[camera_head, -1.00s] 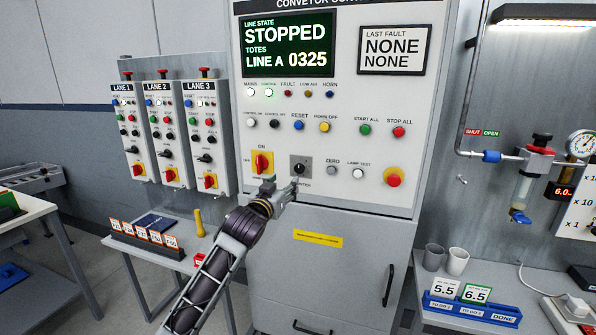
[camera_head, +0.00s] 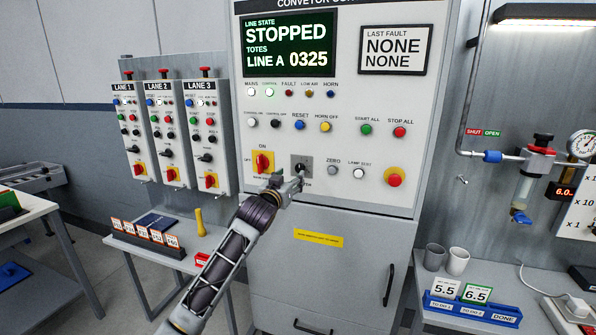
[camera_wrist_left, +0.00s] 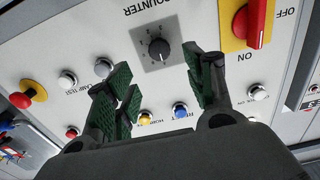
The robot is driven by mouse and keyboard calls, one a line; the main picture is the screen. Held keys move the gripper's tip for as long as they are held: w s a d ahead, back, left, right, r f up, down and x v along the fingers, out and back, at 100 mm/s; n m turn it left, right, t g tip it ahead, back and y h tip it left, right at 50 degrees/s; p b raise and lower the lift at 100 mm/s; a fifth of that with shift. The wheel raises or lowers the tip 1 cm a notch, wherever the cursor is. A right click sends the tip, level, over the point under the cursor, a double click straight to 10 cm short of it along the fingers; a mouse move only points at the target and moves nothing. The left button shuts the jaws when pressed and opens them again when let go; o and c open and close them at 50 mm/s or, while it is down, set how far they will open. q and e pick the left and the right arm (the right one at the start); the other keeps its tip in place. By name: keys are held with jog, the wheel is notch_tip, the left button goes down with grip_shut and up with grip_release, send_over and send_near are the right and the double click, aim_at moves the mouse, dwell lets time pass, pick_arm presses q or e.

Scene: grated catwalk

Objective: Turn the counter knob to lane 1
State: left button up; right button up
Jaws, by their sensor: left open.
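The counter knob (camera_head: 300,168) is a dark round knob on a grey square plate, low on the conveyor control panel (camera_head: 440,160). In the wrist view the knob (camera_wrist_left: 158,48) shows clearly, with the word COUNTER printed beside its plate. My left gripper (camera_head: 292,184) is just below and in front of the knob in the head view, covering part of its label. In the wrist view its green-padded fingers (camera_wrist_left: 160,78) are open and empty, with the knob in the gap between them but apart from both. The knob's exact setting is too small to read. My right gripper is out of view.
A red switch on a yellow plate (camera_head: 262,162) sits close left of the knob. The zero button (camera_head: 332,170) and lamp test button (camera_head: 357,173) are close right. Three lane boxes (camera_head: 166,135) hang further left. A table with label cards (camera_head: 145,233) stands below them.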

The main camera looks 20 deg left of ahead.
aim_at(299, 168)
pick_arm(q)
jog(key=shift+w+d, duration=0.1)
jog(key=shift+w, duration=4.2)
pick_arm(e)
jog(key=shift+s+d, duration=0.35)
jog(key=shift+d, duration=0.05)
pick_arm(q)
jog(key=c, duration=0.8)
jog(key=shift+c, duration=1)
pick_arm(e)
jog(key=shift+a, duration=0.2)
pick_arm(q)
jog(key=shift+p, duration=0.3)
